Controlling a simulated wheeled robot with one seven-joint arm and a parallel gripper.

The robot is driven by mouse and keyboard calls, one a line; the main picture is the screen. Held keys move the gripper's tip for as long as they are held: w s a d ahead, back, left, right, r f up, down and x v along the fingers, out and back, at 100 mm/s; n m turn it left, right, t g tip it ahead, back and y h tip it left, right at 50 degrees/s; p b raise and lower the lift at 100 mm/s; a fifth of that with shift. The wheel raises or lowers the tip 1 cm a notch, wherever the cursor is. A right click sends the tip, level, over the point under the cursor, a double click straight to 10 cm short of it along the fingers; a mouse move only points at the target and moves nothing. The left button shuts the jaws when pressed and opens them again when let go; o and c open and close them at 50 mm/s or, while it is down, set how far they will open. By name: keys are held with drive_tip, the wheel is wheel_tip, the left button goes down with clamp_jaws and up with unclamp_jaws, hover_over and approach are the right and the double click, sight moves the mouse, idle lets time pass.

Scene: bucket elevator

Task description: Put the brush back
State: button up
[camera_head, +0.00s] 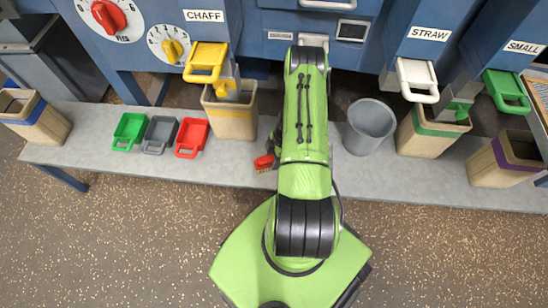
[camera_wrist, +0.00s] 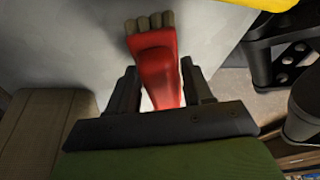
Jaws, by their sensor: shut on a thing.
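A red brush (camera_head: 265,163) with pale bristles shows at the left of my arm in the head view, just over the grey bench (camera_head: 340,173). In the wrist view the red brush (camera_wrist: 157,75) stands out between the two dark fingers, bristles at the far end. My gripper (camera_wrist: 158,92) is shut on it; in the head view my gripper is mostly hidden under my green arm. Whether the brush touches the bench cannot be told.
Green (camera_head: 130,132), grey (camera_head: 160,134) and red (camera_head: 192,138) scoops lie on the bench at left. A yellow-rimmed bucket (camera_head: 231,122) stands under the CHAFF spout. A grey bucket (camera_head: 370,127) and a green-rimmed bucket (camera_head: 425,142) stand at right.

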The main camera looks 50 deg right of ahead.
drive_tip(key=o, duration=1.4)
drive_tip(key=w+p+v, duration=0.1)
drive_tip(key=p+v, duration=0.3)
drive_tip(key=v, duration=0.8)
drive_tip(key=w+a+r+m+h, duration=0.15)
drive_tip(key=a+r, duration=0.25)
drive_tip(key=r, duration=0.5)
drive_tip(key=w+a+r+m+t, duration=0.15)
drive_tip(key=a+r, duration=0.25)
drive_tip(key=r, duration=0.5)
drive_tip(key=w+a+r+m+h, duration=0.15)
drive_tip(key=a+r, duration=0.25)
drive_tip(key=r, duration=0.5)
drive_tip(key=s+a+r+m+t, duration=0.1)
drive_tip(key=s+a+r+m, duration=0.1)
drive_tip(key=s+a+r, duration=0.2)
drive_tip(key=s+a+r+m+t, duration=0.1)
drive_tip(key=s+a+r+m, duration=0.2)
drive_tip(key=s, duration=0.3)
drive_tip(key=s+a+r+m+t, duration=0.1)
drive_tip(key=s+a+r+m, duration=0.1)
drive_tip(key=s+a+r, duration=0.3)
drive_tip(key=shift+s+a+r+m, duration=0.1)
drive_tip(key=shift+a+r+m, duration=0.15)
drive_tip(key=shift+r, duration=0.15)
